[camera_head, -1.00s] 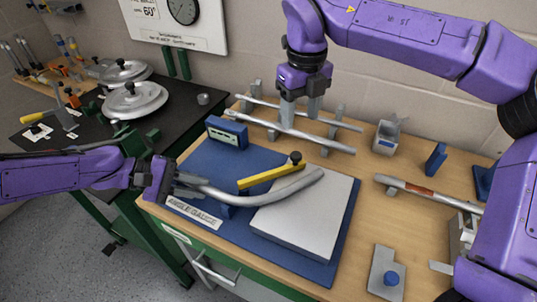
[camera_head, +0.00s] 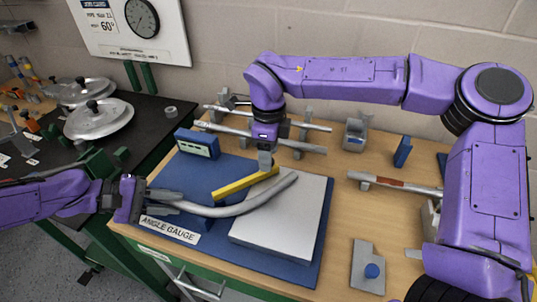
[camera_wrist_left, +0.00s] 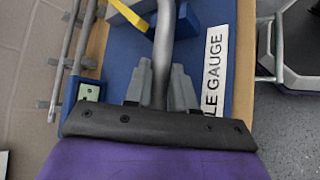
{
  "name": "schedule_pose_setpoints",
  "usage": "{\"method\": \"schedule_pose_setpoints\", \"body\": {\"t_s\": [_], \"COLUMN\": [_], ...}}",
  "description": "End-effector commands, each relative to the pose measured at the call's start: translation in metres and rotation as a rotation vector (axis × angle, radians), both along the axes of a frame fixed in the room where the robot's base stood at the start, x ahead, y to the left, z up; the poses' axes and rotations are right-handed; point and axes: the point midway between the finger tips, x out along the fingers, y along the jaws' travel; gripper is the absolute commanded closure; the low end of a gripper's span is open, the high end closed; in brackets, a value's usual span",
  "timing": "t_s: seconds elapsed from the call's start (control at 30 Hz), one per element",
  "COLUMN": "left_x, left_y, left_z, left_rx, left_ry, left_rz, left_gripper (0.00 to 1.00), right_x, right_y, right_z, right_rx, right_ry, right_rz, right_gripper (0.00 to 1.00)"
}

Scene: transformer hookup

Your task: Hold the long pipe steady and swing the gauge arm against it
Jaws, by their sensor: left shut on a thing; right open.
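The long grey pipe (camera_head: 240,205) is bent and lies across the angle gauge, its far end over the pale plate (camera_head: 285,225). My left gripper (camera_head: 165,203) is shut on the pipe's left end; the left wrist view shows the pipe (camera_wrist_left: 163,50) between the fingers (camera_wrist_left: 160,85). The yellow gauge arm (camera_head: 240,184) lies at an angle just behind the pipe; at its right end it comes close to the pipe, contact unclear. My right gripper (camera_head: 265,160) points down at the arm's right end, with its fingers around where the dark knob was; the knob is hidden.
The blue gauge base (camera_head: 310,265) carries a small display box (camera_head: 197,144) and an ANGLE GAUGE label (camera_head: 170,229). Behind stands a rack of straight pipes (camera_head: 300,147).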

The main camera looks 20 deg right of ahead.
Motion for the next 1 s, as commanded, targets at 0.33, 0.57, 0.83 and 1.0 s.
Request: {"method": "schedule_pose_setpoints", "body": {"t_s": [0.33, 0.57, 0.83, 1.0], "left_x": [0.0, 0.0, 0.0, 0.0], "left_y": [0.0, 0.0, 0.0, 0.0], "left_z": [0.0, 0.0, 0.0, 0.0], "left_rx": [0.0, 0.0, 0.0, 0.0], "left_ry": [-0.001, -0.001, -0.001, -0.001], "left_rz": [0.001, 0.001, 0.001, 0.001], "left_gripper": [1.0, 1.0, 1.0, 1.0], "right_x": [0.0, 0.0, -0.018, -0.024], "right_y": [0.0, 0.0, -0.001, -0.001], "right_z": [-0.01, -0.009, -0.009, -0.009], "right_rx": [0.0, 0.0, 0.001, 0.001], "right_ry": [0.0, 0.0, -0.001, -0.001], "right_rz": [0.0, 0.0, -0.119, -0.173], "right_gripper": [0.43, 1.0, 1.0, 1.0]}}
